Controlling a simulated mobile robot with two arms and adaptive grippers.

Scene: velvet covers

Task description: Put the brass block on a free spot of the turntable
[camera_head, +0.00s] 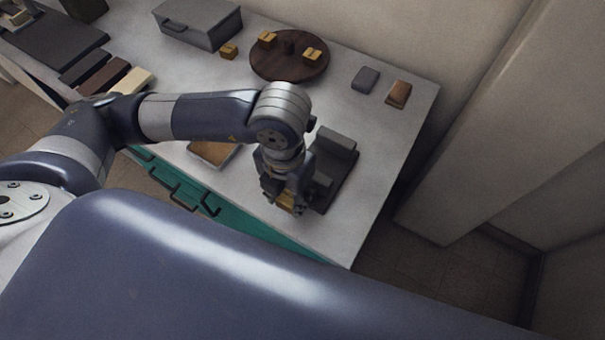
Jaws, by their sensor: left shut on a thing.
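The turntable (280,70) is a round dark brown disc at the back of the table. On it sit a brass-coloured block (266,40) at the left, a dark brown block (288,47) in the middle and another brass-coloured block (312,54) at the right. Its front part is bare. My left gripper (287,193) is near the table's front edge, shut on a brass block (287,201), which is partly hidden by the fingers. A further small brass-coloured block (229,51) lies on the table left of the turntable. My right gripper is out of view.
A dark grey fixture (335,160) stands right beside my left gripper. A grey box with a handle (199,24) is at the back left. A grey block (366,79) and a brown block (398,94) lie right of the turntable. A shallow tray (215,153) is partly behind my arm.

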